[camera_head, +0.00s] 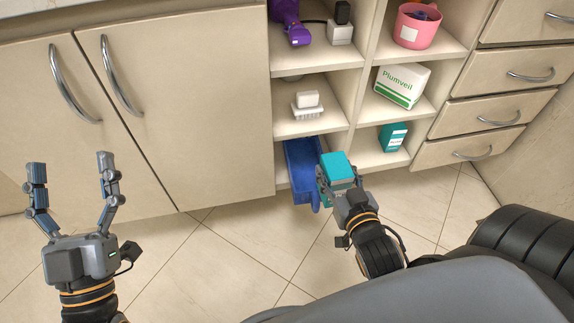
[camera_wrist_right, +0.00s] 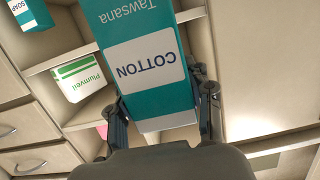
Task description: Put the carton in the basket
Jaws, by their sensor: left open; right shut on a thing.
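My right gripper (camera_head: 340,182) is shut on a teal and white carton (camera_head: 337,165). In the right wrist view the carton (camera_wrist_right: 145,62) reads "Tawsana" and "COTTON" and sits between the two fingers (camera_wrist_right: 164,100). A blue basket (camera_head: 302,170) stands in the lower left cubby and juts out of its front. The carton is just to the right of the basket in the head view; I cannot tell its height over the rim. The carton and gripper hide part of the basket's right side. My left gripper (camera_head: 72,190) is open and empty, before the cabinet doors.
A smaller teal box (camera_head: 393,136), marked "SOAP" in the right wrist view (camera_wrist_right: 30,14), stands in the lower right cubby. Above are a Plumveil box (camera_head: 401,84), a brush (camera_head: 307,104), a pink bucket (camera_head: 417,25) and a purple hairdryer (camera_head: 291,22). A cubby divider (camera_head: 357,80) separates the columns.

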